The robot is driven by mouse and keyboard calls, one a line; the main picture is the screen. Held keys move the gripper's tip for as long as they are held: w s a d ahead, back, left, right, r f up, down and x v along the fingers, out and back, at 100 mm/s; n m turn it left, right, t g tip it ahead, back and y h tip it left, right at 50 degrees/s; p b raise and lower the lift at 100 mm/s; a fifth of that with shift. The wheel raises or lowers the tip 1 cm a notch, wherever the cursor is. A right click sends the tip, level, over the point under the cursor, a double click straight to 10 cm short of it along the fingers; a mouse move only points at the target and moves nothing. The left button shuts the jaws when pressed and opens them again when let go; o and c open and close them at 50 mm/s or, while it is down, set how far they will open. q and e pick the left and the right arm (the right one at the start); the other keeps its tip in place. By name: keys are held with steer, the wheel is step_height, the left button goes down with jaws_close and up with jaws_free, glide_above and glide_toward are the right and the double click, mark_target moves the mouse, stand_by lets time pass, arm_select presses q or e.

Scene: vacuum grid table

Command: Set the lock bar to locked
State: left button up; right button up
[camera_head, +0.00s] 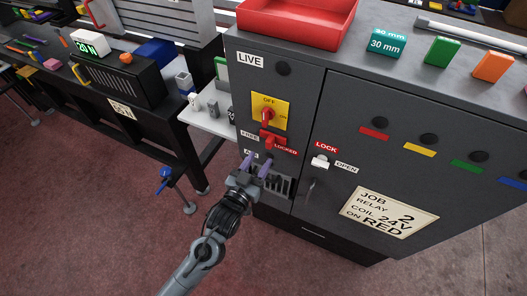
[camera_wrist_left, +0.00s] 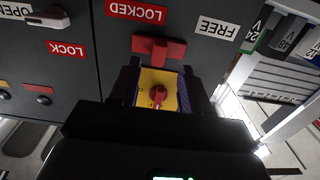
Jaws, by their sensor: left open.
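The lock bar (camera_head: 271,139) is a small red bar on the dark cabinet front, just below the yellow switch plate (camera_head: 281,104) with its red knob. The bar lies between the FREE label (camera_head: 249,136) and the LOCKED label (camera_head: 285,150); its exact setting is hard to tell. My left gripper (camera_head: 257,165) is open and empty, its purple fingertips just below the bar. In the left wrist view the red bar (camera_wrist_left: 160,48) shows just beyond the open fingers (camera_wrist_left: 160,84), with the yellow plate between them in the picture. My right gripper is not in view.
A white LOCK/OPEN latch (camera_head: 319,161) and a dark handle (camera_head: 309,188) are to the right. Slots with dark items (camera_head: 279,184) lie below the bar. A small side shelf (camera_head: 207,121) is on the left. A red tray (camera_head: 300,22) stands on the cabinet top.

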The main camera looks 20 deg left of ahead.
arm_select(q)
steer(key=shift+s+a, duration=0.25)
steer(key=shift+s, duration=1.05)
steer(key=shift+s+a, duration=0.2)
steer(key=shift+s, duration=1.1)
steer(key=s+a+f+g+y, duration=0.1)
steer(key=s+a+f+g, duration=0.2)
steer(key=s, duration=0.4)
steer(key=s+a+f+g+y, duration=0.1)
steer(key=s+a+f+g, duration=0.15)
steer(key=s+g, duration=0.45)
steer(key=s+a+f+g, duration=0.1)
steer(key=s+f+g, duration=0.25)
steer(key=s, duration=0.45)
step_height(320, 180, up, 34)
steer(key=s+p, duration=0.1)
steer(key=p, duration=3.5)
steer(key=shift+s+a+g+y, duration=0.2)
steer(key=shift+g+y, duration=0.1)
steer(key=shift+g, duration=0.05)
